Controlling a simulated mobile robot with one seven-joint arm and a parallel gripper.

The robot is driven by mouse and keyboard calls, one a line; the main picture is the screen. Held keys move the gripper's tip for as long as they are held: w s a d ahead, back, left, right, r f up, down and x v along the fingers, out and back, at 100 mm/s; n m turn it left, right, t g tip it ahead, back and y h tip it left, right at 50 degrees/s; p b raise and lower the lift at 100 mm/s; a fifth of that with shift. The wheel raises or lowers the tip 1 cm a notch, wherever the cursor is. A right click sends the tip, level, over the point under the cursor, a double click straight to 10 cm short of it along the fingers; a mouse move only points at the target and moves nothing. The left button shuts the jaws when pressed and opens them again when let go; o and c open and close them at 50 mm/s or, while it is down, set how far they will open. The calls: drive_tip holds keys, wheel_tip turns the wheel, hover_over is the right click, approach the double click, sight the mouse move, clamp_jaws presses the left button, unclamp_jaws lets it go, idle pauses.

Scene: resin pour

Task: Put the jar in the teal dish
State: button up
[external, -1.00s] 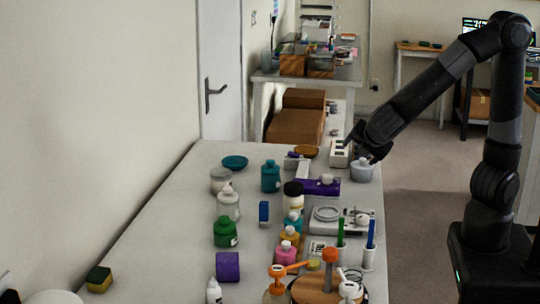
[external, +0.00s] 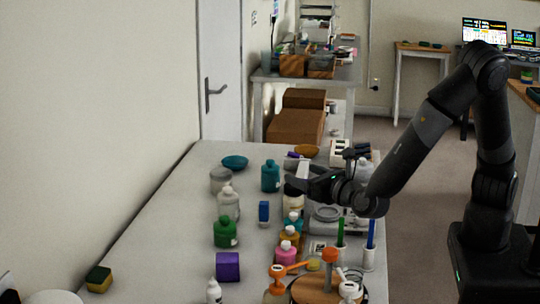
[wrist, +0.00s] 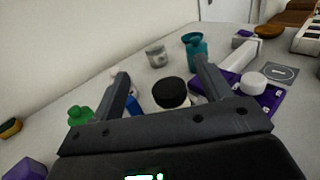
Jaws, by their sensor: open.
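A white jar with a black lid (external: 293,199) is partly hidden behind my gripper (external: 293,186). In the wrist view that black lid (wrist: 170,92) lies between the two open fingers of my gripper (wrist: 161,72), which hold nothing. The greyish jar is beyond the fingertips.
A purple tray (wrist: 266,98) with a white round piece is at right. The table's left side is mostly clear.

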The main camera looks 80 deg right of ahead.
sight(301, 201)
wheel_tip(301, 201, down, 5)
drive_tip(key=shift+w+d, duration=0.1)
drive_tip(key=shift+x, duration=0.8)
drive_tip(key=shift+w+d+r, duration=0.1)
drive_tip(key=shift+w+d, duration=0.3)
drive_tip(key=shift+w, duration=0.1)
drive_tip(key=c, duration=1.3)
drive_tip(key=shift+o, duration=0.2)
drive_tip(key=shift+r, duration=0.1)
